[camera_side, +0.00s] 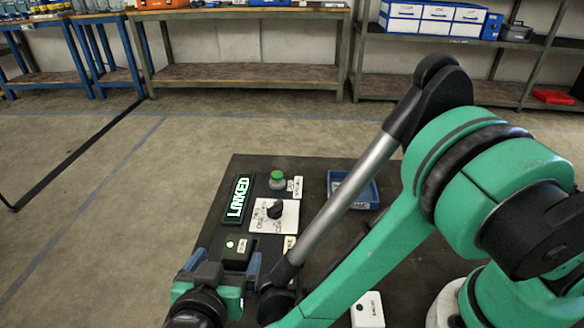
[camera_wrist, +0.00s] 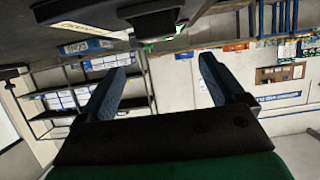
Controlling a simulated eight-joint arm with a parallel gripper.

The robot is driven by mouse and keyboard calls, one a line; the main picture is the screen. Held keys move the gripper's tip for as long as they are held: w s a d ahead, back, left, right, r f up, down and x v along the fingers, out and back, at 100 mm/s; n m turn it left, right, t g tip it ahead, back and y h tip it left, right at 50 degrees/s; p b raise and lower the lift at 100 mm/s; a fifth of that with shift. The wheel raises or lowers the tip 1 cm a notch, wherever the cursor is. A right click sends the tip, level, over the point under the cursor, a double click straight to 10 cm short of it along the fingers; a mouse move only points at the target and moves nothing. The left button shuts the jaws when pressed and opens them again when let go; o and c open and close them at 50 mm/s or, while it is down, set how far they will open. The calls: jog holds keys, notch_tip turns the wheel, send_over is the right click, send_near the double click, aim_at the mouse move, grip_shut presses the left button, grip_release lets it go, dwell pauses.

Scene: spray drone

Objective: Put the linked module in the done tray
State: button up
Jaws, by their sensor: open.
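A small black module (camera_side: 238,250) with a white round spot and a white label sits on the dark tabletop, left of the middle. My gripper (camera_side: 224,262) is open, with its two blue fingers apart just in front of the module; I see nothing between them. Whether they overlap the module's sides is unclear. In the wrist view my gripper (camera_wrist: 160,76) is also open and empty, and a dark block (camera_wrist: 152,16) shows at the top edge, probably the module. A blue tray (camera_side: 366,198) with a partly hidden label stands at the table's back right, and also shows in the wrist view (camera_wrist: 88,47).
A black sign (camera_side: 238,198) reads LINKED in lit letters. Beside it are a green-topped button (camera_side: 277,179) and a white plate (camera_side: 266,224) with a black knob. A white box (camera_side: 368,310) stands at the front right. My arm crosses the table's right half.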

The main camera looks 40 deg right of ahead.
aim_at(238, 247)
jog(key=shift+f, duration=0.55)
jog(key=x, duration=0.5)
jog(key=shift+f, duration=0.1)
grip_shut()
